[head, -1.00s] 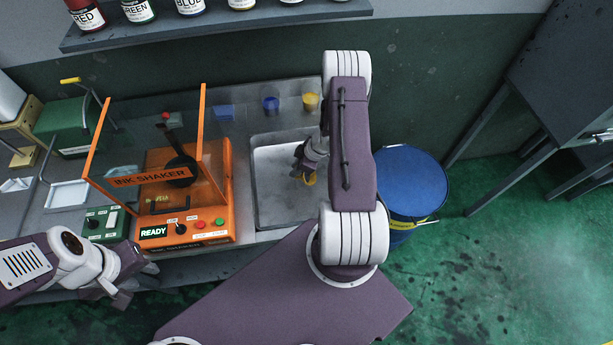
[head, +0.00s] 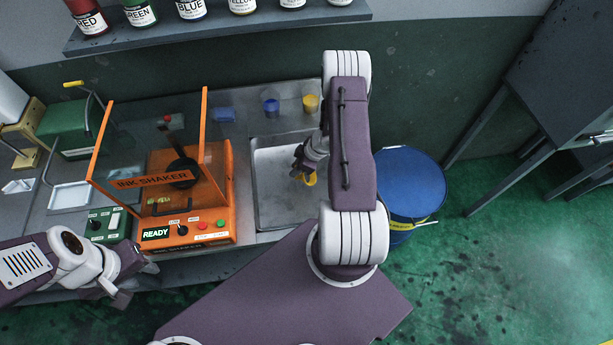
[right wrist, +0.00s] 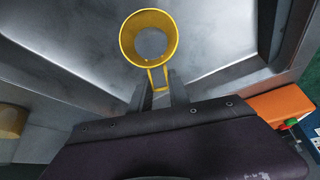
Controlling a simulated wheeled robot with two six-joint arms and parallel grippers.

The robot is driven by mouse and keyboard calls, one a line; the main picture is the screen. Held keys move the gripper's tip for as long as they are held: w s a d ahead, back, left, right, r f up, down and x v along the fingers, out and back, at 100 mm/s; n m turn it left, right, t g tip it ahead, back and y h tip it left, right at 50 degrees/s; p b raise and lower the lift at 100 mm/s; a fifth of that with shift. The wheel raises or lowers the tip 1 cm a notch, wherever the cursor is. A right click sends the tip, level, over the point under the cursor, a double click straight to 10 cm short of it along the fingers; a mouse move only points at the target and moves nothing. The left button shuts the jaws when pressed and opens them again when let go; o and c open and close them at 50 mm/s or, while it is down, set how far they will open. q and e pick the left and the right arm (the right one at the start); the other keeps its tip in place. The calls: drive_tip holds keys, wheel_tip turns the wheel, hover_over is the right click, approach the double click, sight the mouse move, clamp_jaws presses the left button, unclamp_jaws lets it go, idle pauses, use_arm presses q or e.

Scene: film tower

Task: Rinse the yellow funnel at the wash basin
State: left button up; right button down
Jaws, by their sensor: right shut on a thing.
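The yellow funnel (right wrist: 149,38) is in the right wrist view, its round mouth facing the camera and its handle between my fingers. My right gripper (right wrist: 159,92) is shut on that handle. In the head view the funnel (head: 309,178) shows small beside my right gripper (head: 298,168), over the wash basin (head: 262,205). My right arm hides the basin's right part. I cannot tell whether the funnel touches the basin floor. My left gripper (head: 128,290) is in front of the counter at the lower left, apart from these things; its fingers are too unclear to judge.
The orange ink shaker (head: 190,238) with its clear guard stands left of the basin. A blue cup (head: 271,107) and a yellow cup (head: 310,104) stand behind the basin. A blue drum (head: 412,185) stands right of the counter. Ink bottles line the shelf (head: 215,32) above.

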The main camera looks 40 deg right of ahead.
wheel_tip(320, 180, up, 12)
drive_tip(key=p, duration=1.1)
drive_tip(key=shift+f, duration=0.15)
drive_tip(key=shift+p, duration=0.35)
idle(1.3)
wheel_tip(320, 180, up, 4)
drive_tip(key=p, duration=0.4)
hover_over(297, 178)
drive_tip(key=shift+w, duration=0.15)
drive_tip(key=shift+d, duration=0.1)
idle(0.3)
